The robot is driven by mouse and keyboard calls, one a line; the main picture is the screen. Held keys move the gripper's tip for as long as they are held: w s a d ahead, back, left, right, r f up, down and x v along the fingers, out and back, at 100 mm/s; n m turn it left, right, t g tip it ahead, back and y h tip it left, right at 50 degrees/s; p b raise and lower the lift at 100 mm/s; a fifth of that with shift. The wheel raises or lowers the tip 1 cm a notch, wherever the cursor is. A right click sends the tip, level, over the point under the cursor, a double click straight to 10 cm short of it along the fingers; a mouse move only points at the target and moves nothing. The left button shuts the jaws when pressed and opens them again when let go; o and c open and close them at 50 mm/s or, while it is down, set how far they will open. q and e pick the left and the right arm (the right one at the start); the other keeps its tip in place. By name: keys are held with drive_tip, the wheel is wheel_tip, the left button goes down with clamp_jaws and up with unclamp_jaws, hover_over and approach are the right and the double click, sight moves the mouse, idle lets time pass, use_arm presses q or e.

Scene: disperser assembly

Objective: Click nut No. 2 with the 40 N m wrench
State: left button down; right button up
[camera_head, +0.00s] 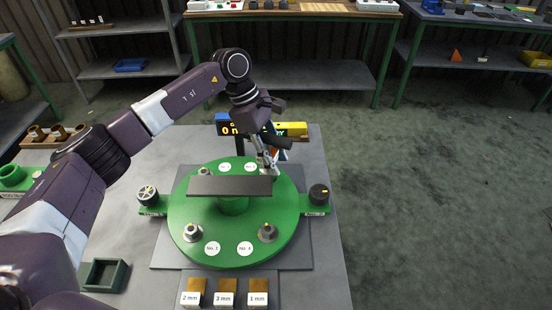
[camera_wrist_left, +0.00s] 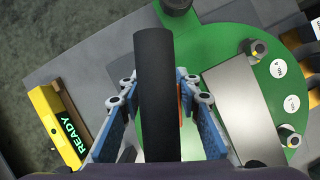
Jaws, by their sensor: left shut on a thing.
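My left gripper (camera_head: 268,160) is above the back right of the round green disc (camera_head: 232,263). It is shut on a black-handled tool, seen as a thick black handle (camera_wrist_left: 155,85) between the blue-padded fingers in the left wrist view. The tool's far end and any contact with a nut are hidden. Two front nuts (camera_head: 193,232) (camera_head: 267,233) stand beside labels that look like No. 3 and No. 4. The two back labels (camera_head: 225,167) (camera_head: 250,167) are too small to read, and the nut at the back right is hidden by the gripper. My right gripper is out of view.
A dark grey plate (camera_head: 230,186) lies across the disc's raised middle. A yellow-cased display (camera_wrist_left: 60,125) reads READY. Blocks marked 2, 3 and 1 mm (camera_head: 226,298) stand in front. A green tray (camera_head: 105,275) is at front left.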

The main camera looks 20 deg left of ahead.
sight(276, 144)
use_arm(q)
drive_tip(key=shift+w+r, duration=0.1)
drive_tip(key=shift+r, duration=0.15)
drive_tip(key=shift+r+p, duration=1.1)
drive_tip(key=shift+r, duration=1.25)
